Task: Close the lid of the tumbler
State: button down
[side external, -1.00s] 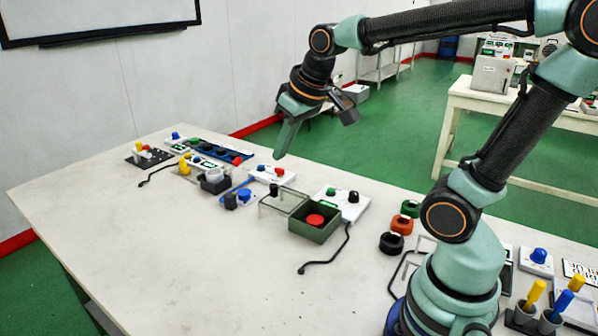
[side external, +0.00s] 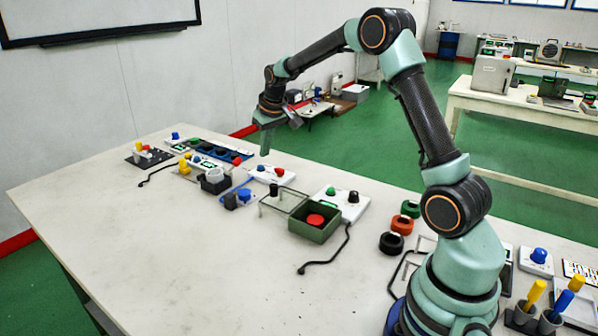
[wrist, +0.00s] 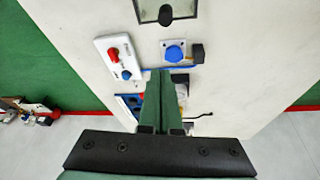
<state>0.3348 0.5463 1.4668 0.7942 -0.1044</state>
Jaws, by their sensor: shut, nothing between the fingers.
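The thing most like a tumbler is a small grey-white open cup (side external: 215,182) in the side view, on the middle-left of the table. I cannot make out its lid, and I cannot tell for sure that it is the tumbler. My gripper (side external: 265,152) is shut and empty, fingers pointing down, above the white panel and up and right of the cup in the picture. In the wrist view my gripper's fingers (wrist: 160,78) cover the middle, and the cup is not clearly visible behind them.
A white panel (wrist: 113,75) with red and blue knobs and a blue button (wrist: 174,53) beside a dark block lie near my fingers. A green box (side external: 328,228) with a red button stands right, beside a clear cover (side external: 283,202). The table's front (side external: 180,260) is clear.

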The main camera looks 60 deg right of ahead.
jog(key=x, duration=1)
jog(key=shift+a, duration=0.15)
jog(key=shift+s+a+r, duration=0.1)
jog(key=shift+s+a, duration=0.15)
jog(key=shift+s, duration=0.75)
jog(key=shift+s+a+r, duration=0.1)
jog(key=shift+s+a, duration=0.1)
jog(key=shift+s, duration=0.8)
send_near(299, 203)
jog(key=x, duration=0.2)
jog(key=w+x, duration=0.1)
jog(key=x, duration=0.2)
jog(key=shift+r, duration=0.1)
jog(key=shift+s, duration=0.4)
